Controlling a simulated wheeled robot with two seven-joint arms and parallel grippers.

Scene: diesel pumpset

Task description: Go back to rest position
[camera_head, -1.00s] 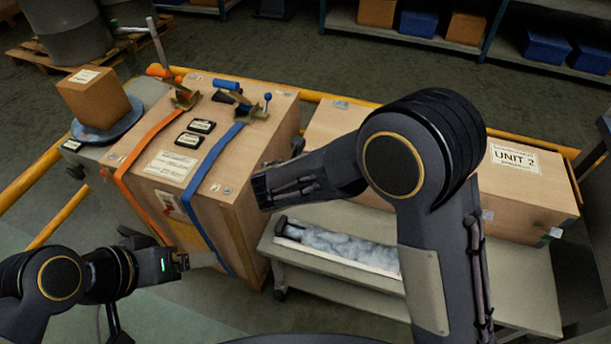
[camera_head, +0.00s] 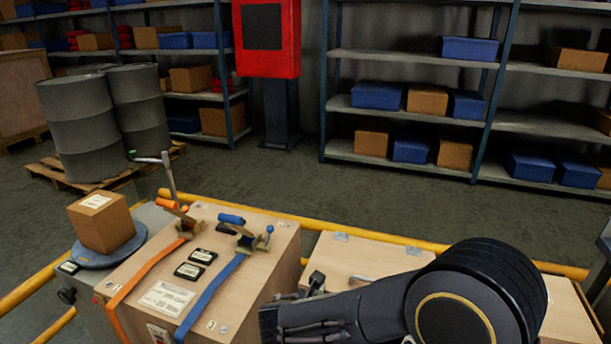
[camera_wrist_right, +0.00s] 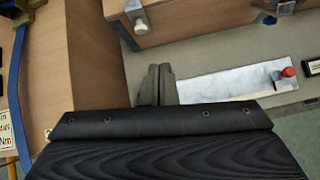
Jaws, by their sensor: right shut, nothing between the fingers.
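My right gripper (camera_wrist_right: 157,84) shows in the right wrist view with its two grey fingers together and nothing between them. It is over the gap between the strapped wooden crate (camera_wrist_right: 97,60) on the left and a pale tray (camera_wrist_right: 225,84) on the right. In the head view my right arm reaches in from the lower right, its forearm pointing left toward the side of the crate (camera_head: 240,318); the fingertips cannot be made out there. My left gripper is not in view.
A long wooden box (camera_head: 355,262) lies right of the crate, close to my right arm. A scale with a cardboard box (camera_head: 100,222) stands left. A yellow rail (camera_head: 400,240) runs behind. Drums, a red cabinet (camera_head: 267,40) and shelves stand beyond open floor.

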